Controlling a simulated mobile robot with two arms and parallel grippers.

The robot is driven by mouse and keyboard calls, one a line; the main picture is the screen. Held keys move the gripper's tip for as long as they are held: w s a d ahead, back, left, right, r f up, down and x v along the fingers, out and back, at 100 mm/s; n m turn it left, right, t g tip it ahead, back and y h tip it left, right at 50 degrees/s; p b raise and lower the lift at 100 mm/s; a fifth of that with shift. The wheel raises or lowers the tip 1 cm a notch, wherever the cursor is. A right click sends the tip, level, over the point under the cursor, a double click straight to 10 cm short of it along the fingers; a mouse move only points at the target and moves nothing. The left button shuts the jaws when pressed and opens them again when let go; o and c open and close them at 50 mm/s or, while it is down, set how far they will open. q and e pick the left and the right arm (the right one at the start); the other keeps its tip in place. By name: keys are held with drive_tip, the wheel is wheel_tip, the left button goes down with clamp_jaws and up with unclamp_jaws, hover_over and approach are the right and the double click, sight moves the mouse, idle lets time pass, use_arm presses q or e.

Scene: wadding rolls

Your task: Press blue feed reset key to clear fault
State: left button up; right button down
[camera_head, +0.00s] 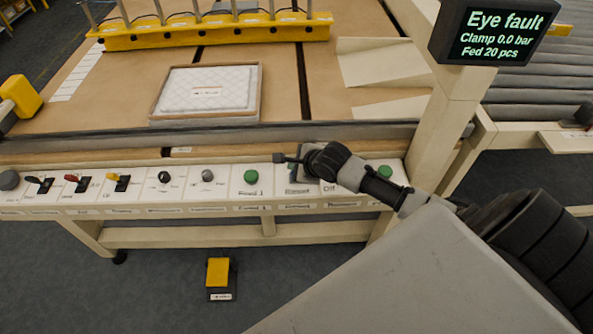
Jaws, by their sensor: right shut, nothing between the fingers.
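The control panel (216,192) runs along the front edge of the machine table. It carries several levers, two knobs and green keys, one green key (250,177) left of my right gripper and another green key (385,171) beyond my wrist. No blue key shows; my right gripper and wrist cover part of the panel between the green keys. My right gripper (281,158) is shut and empty over that part, its tip pointing left. Whether it touches the panel cannot be told. The display (497,33) reads "Eye fault, Clamp 0.0 bar, Fed 20 pcs". My left gripper is not in view.
A tray (153,108) with a white quilted pad lies on the brown table. A yellow bar (215,35) with upright rods stands at the back. A cream post (430,130) rises right of the panel. A yellow pedal (218,272) sits on the floor.

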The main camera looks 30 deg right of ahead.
drive_tip(key=shift+f, duration=0.1)
idle(0.7)
drive_tip(key=shift+f, duration=0.25)
drive_tip(key=shift+f, duration=0.6)
idle(0.9)
drive_tip(key=shift+p, duration=0.3)
drive_tip(key=shift+r+p, duration=0.95)
drive_tip(key=shift+p, duration=0.25)
wheel_tip(320, 180, up, 5)
drive_tip(key=p, duration=0.6)
